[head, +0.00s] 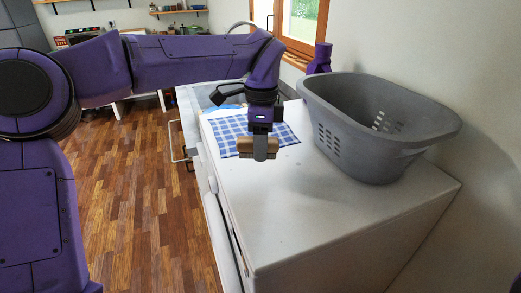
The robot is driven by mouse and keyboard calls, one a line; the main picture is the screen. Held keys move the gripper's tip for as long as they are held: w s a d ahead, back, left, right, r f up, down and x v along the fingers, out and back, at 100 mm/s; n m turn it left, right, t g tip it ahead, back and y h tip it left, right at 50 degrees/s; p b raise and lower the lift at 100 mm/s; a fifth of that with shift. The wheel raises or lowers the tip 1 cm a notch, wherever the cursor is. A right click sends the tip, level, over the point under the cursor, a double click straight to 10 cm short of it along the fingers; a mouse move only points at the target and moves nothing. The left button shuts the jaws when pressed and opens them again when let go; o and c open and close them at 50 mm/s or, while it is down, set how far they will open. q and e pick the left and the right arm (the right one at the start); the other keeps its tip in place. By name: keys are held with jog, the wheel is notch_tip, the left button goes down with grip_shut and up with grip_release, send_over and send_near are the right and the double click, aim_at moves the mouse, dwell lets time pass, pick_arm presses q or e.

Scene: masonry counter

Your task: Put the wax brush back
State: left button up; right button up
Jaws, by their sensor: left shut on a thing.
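My left gripper (261,152) points down above the white counter top, in front of the checked cloth. It is shut on a brown, block-shaped thing that looks like the wax brush (245,145). The brush sticks out on both sides of the grey fingers, and its middle is hidden behind them. It appears to be held above the surface, though the exact gap is hard to tell. My right gripper is not in view. No clear holder or place for the brush can be made out.
A blue and white checked cloth (228,137) lies on the white counter top (310,215). A grey plastic basket (370,135) stands at the right near the wall. The front of the top is clear. A sink area (205,96) lies beyond the cloth. The wooden floor (140,210) is open at left.

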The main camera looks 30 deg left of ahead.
aim_at(259, 168)
pick_arm(q)
jog(key=shift+w+a+f, duration=0.4)
jog(key=shift+f, duration=0.2)
jog(key=f, duration=0.2)
jog(key=f+p, duration=0.1)
jog(key=shift+w+a+f, duration=0.1)
jog(key=shift+w+f, duration=0.2)
jog(key=shift+f, duration=0.1)
jog(key=shift+s, duration=0.1)
jog(key=shift+f+b, duration=0.15)
jog(key=shift+b, duration=0.2)
jog(key=o, duration=0.9)
jog(key=shift+o, duration=0.2)
